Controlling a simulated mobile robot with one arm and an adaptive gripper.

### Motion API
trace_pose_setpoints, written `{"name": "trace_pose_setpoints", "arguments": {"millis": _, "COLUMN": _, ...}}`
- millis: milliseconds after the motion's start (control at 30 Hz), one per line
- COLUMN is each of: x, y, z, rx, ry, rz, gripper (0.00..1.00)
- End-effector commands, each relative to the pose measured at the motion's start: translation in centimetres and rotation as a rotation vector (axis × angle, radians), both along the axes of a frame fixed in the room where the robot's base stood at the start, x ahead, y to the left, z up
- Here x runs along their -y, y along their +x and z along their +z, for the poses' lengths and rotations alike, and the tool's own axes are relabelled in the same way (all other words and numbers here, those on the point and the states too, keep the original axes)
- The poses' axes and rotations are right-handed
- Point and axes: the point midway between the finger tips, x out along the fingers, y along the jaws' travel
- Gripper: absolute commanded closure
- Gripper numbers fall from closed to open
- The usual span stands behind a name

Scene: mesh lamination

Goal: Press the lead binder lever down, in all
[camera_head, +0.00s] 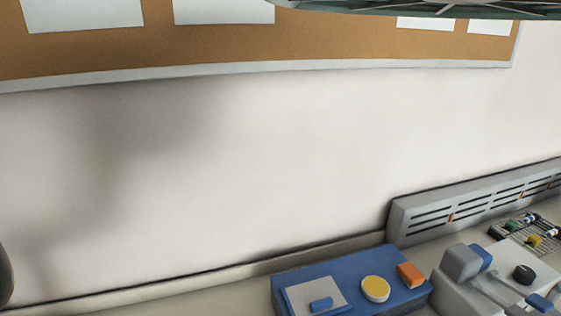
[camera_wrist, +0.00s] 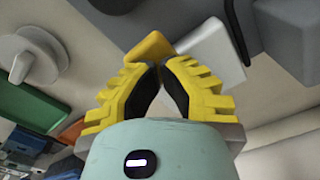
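No part can be told for sure as the lead binder lever. In the head view, a light grey machine (camera_head: 452,292) stands at the lower right, with a grey block (camera_head: 461,262) and blue parts (camera_head: 541,303) on it. My gripper is outside the head view. In the wrist view, my gripper (camera_wrist: 158,66) has its yellow fingers drawn together at the tips, with nothing seen between them. Just beyond the tips are a yellow-orange block (camera_wrist: 149,47) and a pale grey block (camera_wrist: 213,50). I cannot tell if the tips touch them.
A blue box (camera_head: 335,264) bears a grey plate, a yellow disc (camera_head: 375,289) and an orange block (camera_head: 411,274). A slotted grey rail (camera_head: 470,209) runs along the wall, near a wire rack (camera_head: 512,231). The wrist view shows a round grey knob (camera_wrist: 30,55) and green bin (camera_wrist: 28,104).

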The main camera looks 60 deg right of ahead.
Motion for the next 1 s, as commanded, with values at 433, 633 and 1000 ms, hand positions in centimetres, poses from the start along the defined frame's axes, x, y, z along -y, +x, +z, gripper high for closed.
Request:
{"name": "trace_pose_setpoints", "arguments": {"millis": 433, "x": 0.0, "y": 0.0, "z": 4.2, "rx": 0.000, "ry": 0.003, "rz": -0.004, "gripper": 1.00}}
{"name": "trace_pose_setpoints", "arguments": {"millis": 633, "x": 0.0, "y": 0.0, "z": 5.8, "rx": -0.002, "ry": 0.002, "rz": -0.003, "gripper": 1.00}}
{"name": "trace_pose_setpoints", "arguments": {"millis": 1000, "x": 0.0, "y": 0.0, "z": 6.6, "rx": 0.000, "ry": 0.003, "rz": -0.004, "gripper": 1.00}}
